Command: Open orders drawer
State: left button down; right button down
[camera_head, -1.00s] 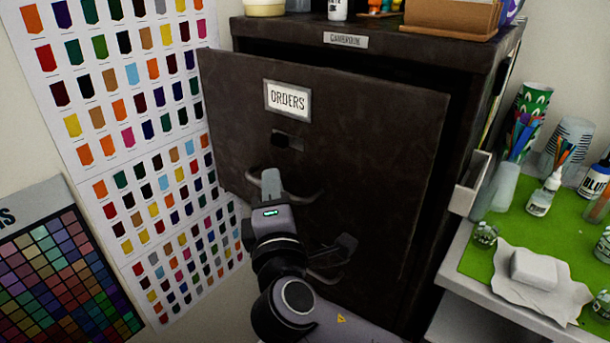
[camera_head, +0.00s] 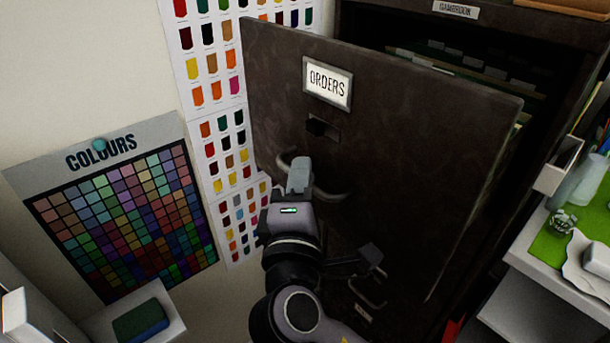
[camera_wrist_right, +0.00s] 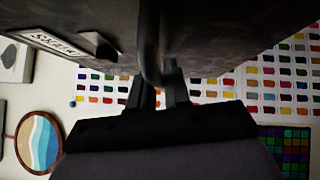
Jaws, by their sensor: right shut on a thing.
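The dark brown orders drawer (camera_head: 400,140) stands pulled out of its cabinet (camera_head: 380,18), with hanging files (camera_head: 470,68) showing behind its front. Its white ORDERS label (camera_head: 327,82) is near the top, above a small dark latch plate (camera_head: 322,127). My right gripper (camera_head: 299,172) is at the curved drawer handle (camera_head: 330,194) and shut on it. The right wrist view shows the fingers (camera_wrist_right: 158,88) around the handle (camera_wrist_right: 149,50), close under the drawer front. My left gripper is not in view.
A lower drawer handle (camera_head: 366,292) sits below. A colour chart (camera_head: 125,210) and swatch sheets (camera_head: 215,100) hang on the wall at left. A green-topped white side table (camera_head: 550,265) stands close at right. A blue-green block (camera_head: 140,320) lies on a white surface at lower left.

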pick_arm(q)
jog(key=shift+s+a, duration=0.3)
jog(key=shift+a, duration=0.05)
pick_arm(e)
jog(key=shift+s+a, duration=0.3)
jog(key=shift+a, duration=0.1)
jog(key=c, duration=1.2)
grip_release()
